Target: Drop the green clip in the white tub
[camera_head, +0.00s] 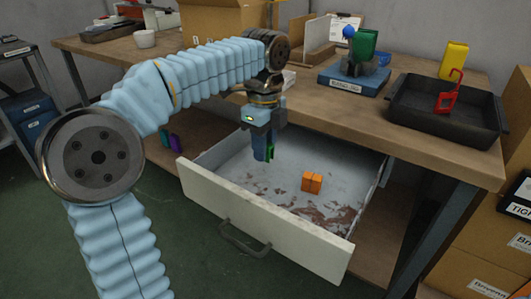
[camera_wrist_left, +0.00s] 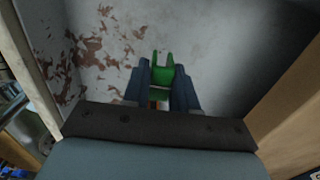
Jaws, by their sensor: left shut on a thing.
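My left gripper (camera_head: 265,152) points down into the open drawer and is shut on the green clip (camera_head: 270,153). In the left wrist view the green clip (camera_wrist_left: 162,75) shows its two prongs between the fingertips of my left gripper (camera_wrist_left: 161,84). The drawer floor lies beyond it. In the head view the fingers hide most of the clip. A small white tub (camera_head: 145,39) stands upright on the table at the back left, well away from the gripper. Its inside cannot be made out. My right gripper is not in view.
The open drawer (camera_head: 253,210) has a stained floor and holds an orange block (camera_head: 312,182), right of my gripper. A cardboard box (camera_head: 222,20) stands right of the tub. A blue fixture (camera_head: 353,78) and a black tray (camera_head: 445,108) with a red clip (camera_head: 449,95) stand at the right.

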